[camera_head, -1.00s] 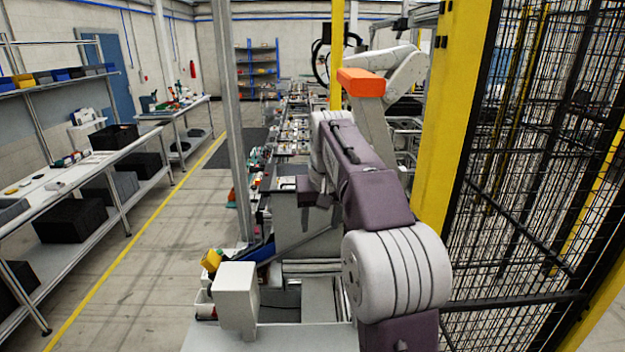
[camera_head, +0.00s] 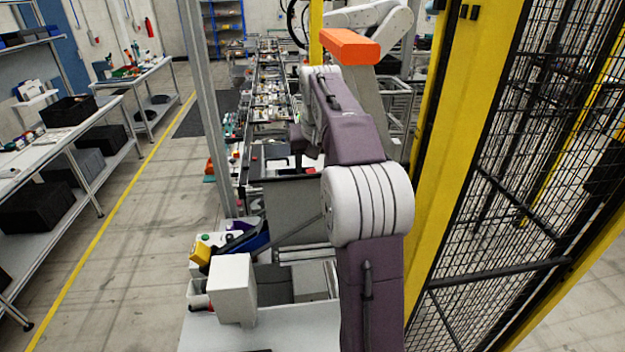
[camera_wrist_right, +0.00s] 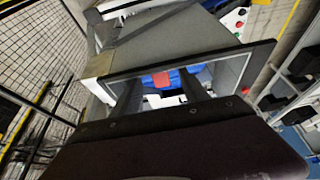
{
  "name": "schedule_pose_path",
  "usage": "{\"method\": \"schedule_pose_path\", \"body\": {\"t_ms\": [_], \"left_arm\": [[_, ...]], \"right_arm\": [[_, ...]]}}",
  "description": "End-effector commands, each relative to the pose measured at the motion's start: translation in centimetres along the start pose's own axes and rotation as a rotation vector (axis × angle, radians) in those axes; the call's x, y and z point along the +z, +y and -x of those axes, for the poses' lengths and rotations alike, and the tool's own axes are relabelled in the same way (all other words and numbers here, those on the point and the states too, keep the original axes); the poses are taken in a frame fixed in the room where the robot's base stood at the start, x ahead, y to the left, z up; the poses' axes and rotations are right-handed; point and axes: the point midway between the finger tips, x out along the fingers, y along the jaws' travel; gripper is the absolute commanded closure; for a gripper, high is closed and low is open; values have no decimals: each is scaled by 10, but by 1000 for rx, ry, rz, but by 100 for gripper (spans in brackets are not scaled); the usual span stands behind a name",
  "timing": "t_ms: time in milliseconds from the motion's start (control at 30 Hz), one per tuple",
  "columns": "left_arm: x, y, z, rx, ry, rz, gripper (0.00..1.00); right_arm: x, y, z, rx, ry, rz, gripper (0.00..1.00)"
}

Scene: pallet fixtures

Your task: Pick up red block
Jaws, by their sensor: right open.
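In the right wrist view a red block (camera_wrist_right: 161,80) shows between and beyond my two dark fingers, with blue material around it inside a grey-framed fixture (camera_wrist_right: 232,70). My right gripper (camera_wrist_right: 161,86) is open with nothing between its fingers. The gap to the block cannot be judged exactly. In the head view my right gripper (camera_head: 305,150) hangs over the pallet line at the end of my purple and white arm. I cannot clearly make out the block there. My left gripper is not in view.
A yellow post (camera_head: 440,150) and black mesh fence (camera_head: 510,170) stand close to the right of my arm. A grey upright (camera_head: 205,110) stands to the left. A white box (camera_head: 232,288) is in front. Shelving (camera_head: 75,140) lines the left, beyond open floor.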

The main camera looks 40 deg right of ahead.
Motion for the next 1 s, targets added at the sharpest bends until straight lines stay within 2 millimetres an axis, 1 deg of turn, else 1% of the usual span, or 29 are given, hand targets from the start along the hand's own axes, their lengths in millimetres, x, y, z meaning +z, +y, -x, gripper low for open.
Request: {"method": "schedule_pose_path", "body": {"t_ms": [33, 100, 200, 433, 467, 500, 567, 600, 633, 867, 1000], "left_arm": [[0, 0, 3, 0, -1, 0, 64], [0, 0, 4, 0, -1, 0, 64], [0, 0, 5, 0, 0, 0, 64], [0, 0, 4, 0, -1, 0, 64], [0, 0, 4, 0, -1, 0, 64], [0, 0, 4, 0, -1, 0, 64], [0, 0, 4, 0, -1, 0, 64], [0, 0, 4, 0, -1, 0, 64], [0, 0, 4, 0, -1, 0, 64], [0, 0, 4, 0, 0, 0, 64], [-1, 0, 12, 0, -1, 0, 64]], "right_arm": [[1, 2, -10, 1, -8, -1, 47], [1, 2, -22, 1, -6, 0, 47], [1, 2, -33, 1, -3, 0, 47], [1, 2, -35, 1, 0, 0, 47], [1, 2, -35, 1, 0, 0, 56], [1, 2, -35, 1, 0, 0, 67], [1, 2, -34, 1, 0, 0, 83], [1, 2, -34, 1, 0, 1, 95], [1, 2, -34, 1, 0, 0, 100], [1, 2, -34, 1, -1, 1, 100], [-2, 1, -30, 1, -2, 1, 100]]}}
